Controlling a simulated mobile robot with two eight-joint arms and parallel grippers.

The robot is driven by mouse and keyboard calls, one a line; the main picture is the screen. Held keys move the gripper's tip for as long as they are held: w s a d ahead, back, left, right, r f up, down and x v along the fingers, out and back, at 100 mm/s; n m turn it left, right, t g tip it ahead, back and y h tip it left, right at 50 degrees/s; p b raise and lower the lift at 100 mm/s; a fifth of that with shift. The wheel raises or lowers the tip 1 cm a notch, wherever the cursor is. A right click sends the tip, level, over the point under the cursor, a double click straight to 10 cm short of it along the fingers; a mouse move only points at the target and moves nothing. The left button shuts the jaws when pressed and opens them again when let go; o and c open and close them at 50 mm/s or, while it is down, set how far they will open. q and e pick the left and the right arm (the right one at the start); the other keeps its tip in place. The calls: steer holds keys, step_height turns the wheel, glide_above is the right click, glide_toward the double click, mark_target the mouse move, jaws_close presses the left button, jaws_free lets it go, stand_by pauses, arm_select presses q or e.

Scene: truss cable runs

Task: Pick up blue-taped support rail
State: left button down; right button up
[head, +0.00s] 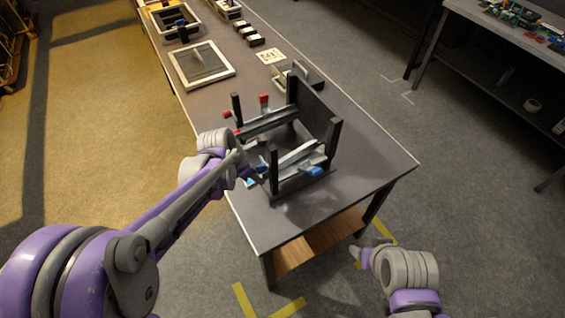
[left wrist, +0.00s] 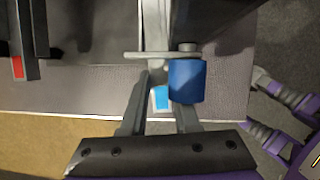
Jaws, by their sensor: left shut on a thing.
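The blue-taped support rail (head: 297,155) is a light grey bar lying across the near side of a dark rack (head: 334,135) on the table. Its light-blue taped end (left wrist: 160,97) shows between my fingers in the left wrist view. My left gripper (head: 254,177) is shut on the rail near this end, at the rack's near-left corner post. The left gripper also shows in the left wrist view (left wrist: 160,108). A darker blue cylinder (left wrist: 187,80) sits right beside the fingers. My right gripper (head: 368,253) is off the table's near right side; its jaw state is unclear.
A red-ended rail (head: 265,123) crosses the rack's far side, and black posts rise at its corners. A framed panel (head: 201,64) and small dark blocks (head: 248,33) lie farther back on the table (head: 372,170). The table's near right corner is clear.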

arm_select(q)
steer(key=shift+a+r, duration=0.1)
steer(key=w+a+r, duration=0.5)
steer(key=a+r, duration=0.2)
steer(key=a, duration=0.5)
steer(key=shift+w+a+r, duration=0.15)
steer(key=shift+a+r, duration=0.25)
